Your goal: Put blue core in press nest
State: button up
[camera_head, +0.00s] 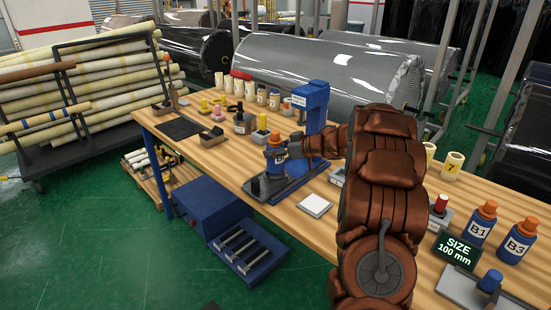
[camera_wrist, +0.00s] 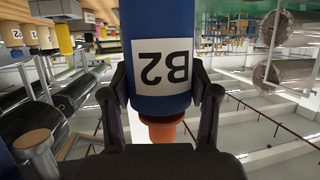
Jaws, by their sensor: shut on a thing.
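A blue core labelled B2 (camera_head: 275,158) with an orange top stands upright in my gripper (camera_head: 287,150) in the head view. In the wrist view the same core shows upside down, with its white B2 label (camera_wrist: 164,66) between my two fingers (camera_wrist: 165,88). My gripper is shut on its sides. The blue press (camera_head: 312,98) rises just behind and right of the core. Its dark base with the nest (camera_head: 262,187) lies directly below the core. I cannot tell whether the core's lower end touches the nest, which is hidden by the core.
Two more blue cores, B1 (camera_head: 478,224) and B3 (camera_head: 517,240), stand at the right of the wooden table (camera_head: 395,270) near a SIZE 100 mm sign (camera_head: 459,250). A white square pad (camera_head: 315,205) lies right of the press base. Several small rolls stand along the back edge.

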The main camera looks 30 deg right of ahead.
jog(key=shift+f, duration=1.75)
jog(key=shift+f, duration=0.1)
jog(key=o, duration=1.3)
jog(key=b+v, duration=0.1)
jog(key=v, duration=1.1)
